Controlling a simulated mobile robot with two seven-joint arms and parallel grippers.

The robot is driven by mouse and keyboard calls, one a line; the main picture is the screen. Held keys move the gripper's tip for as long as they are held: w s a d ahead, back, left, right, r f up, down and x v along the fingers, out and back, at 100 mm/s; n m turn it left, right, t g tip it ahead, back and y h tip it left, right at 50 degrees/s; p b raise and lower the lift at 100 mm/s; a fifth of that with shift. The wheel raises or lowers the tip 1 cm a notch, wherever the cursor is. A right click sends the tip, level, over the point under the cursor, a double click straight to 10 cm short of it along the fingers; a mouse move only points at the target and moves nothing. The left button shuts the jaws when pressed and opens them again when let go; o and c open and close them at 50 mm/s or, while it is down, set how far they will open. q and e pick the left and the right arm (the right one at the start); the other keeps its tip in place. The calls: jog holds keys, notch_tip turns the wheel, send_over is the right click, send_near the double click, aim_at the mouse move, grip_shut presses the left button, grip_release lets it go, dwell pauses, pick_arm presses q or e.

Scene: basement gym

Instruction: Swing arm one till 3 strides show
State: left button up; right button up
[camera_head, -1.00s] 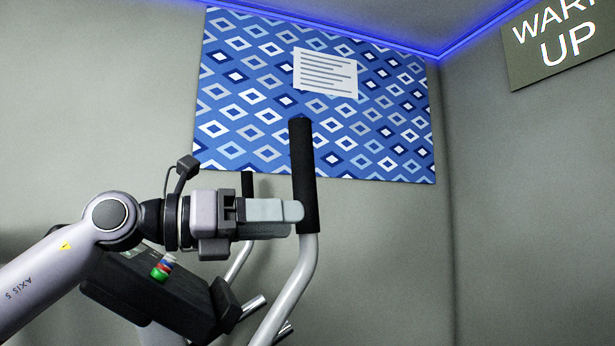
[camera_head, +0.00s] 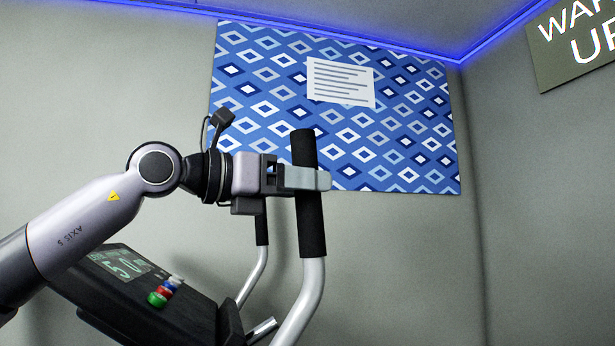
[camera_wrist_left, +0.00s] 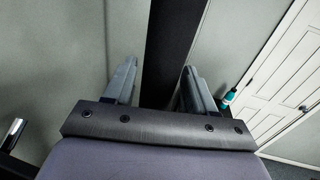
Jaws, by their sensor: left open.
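The near swing arm of an exercise machine has a black grip (camera_head: 312,232) on a bent silver tube (camera_head: 300,305). A second, farther arm with a black grip (camera_head: 262,230) stands behind it. My left gripper (camera_head: 322,180) is open at the near grip's upper half, one finger crossing in front. In the left wrist view the dark grip (camera_wrist_left: 172,45) stands between the two spread fingers (camera_wrist_left: 160,80), with gaps beside it. The console (camera_head: 190,318) has a lit screen (camera_head: 124,264) with large, slanted digits resembling 50, which I cannot read surely. My right gripper is not in view.
Several small coloured pieces (camera_head: 165,291) sit on the console below my left arm. A blue patterned panel (camera_head: 400,120) with a white sheet (camera_head: 341,82) hangs on the wall behind. A white door (camera_wrist_left: 280,75) and a teal bottle-like thing (camera_wrist_left: 228,98) are at the wrist view's right.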

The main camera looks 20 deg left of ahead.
pick_arm(q)
jog(key=shift+w+d, duration=0.3)
jog(key=shift+w, duration=0.05)
grip_shut()
jog(key=s+a+r+t+h+b, duration=0.1)
jog(key=s+a+b, duration=0.4)
jog(key=a, duration=0.5)
jog(key=shift+s+r+n+t+h, duration=0.3)
jog(key=shift+s+r+t, duration=0.2)
jog(key=shift+s+r, duration=0.35)
jog(key=shift+f, duration=0.15)
